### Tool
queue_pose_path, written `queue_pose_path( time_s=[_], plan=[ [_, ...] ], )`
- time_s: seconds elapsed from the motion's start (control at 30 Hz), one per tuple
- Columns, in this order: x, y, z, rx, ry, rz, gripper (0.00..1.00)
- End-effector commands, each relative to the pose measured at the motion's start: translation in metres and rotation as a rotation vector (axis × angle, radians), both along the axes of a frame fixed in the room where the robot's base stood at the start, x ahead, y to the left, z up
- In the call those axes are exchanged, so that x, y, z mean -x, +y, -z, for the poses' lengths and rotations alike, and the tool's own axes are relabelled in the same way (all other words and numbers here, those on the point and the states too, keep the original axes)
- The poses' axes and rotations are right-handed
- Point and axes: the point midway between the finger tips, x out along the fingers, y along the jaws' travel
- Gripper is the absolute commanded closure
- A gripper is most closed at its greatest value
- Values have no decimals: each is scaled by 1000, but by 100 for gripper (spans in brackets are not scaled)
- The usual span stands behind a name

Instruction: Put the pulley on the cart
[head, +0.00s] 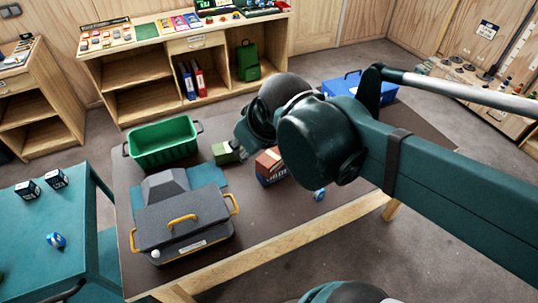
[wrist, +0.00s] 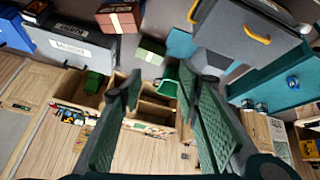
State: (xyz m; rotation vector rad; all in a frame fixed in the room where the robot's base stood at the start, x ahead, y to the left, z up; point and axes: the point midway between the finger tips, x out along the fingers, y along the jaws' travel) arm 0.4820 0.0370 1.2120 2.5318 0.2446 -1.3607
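A small round blue-and-white item (head: 319,194), which may be the pulley, lies on the brown table near its front edge. A similar blue item (head: 56,241) rests on the teal cart (head: 85,212) at the left; it also shows in the wrist view (wrist: 292,83). The frames are too coarse to tell which one is the pulley. In the head view, my gripper is mostly hidden behind my arm above the table. In the wrist view, my gripper (wrist: 160,80) is open, with nothing between its fingers.
Two dark cubes (head: 42,185) sit on the cart. Shelves (head: 130,75) stand behind.

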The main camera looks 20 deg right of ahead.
Motion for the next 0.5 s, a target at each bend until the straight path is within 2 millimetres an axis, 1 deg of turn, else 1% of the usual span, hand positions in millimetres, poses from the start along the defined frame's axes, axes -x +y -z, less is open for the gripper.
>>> queue_pose_path(
  time_s=[0.03, 0.1, 0.23, 0.37, 0.5],
  plan=[
    [9, -8, 4, -23, -5, 45, 67],
    [18, -16, 8, -56, -13, 103, 67],
    [33, -28, 14, -107, -24, 191, 67],
    [41, -34, 19, -138, -32, 247, 67],
    [44, -37, 20, -152, -36, 269, 67]
  ],
)
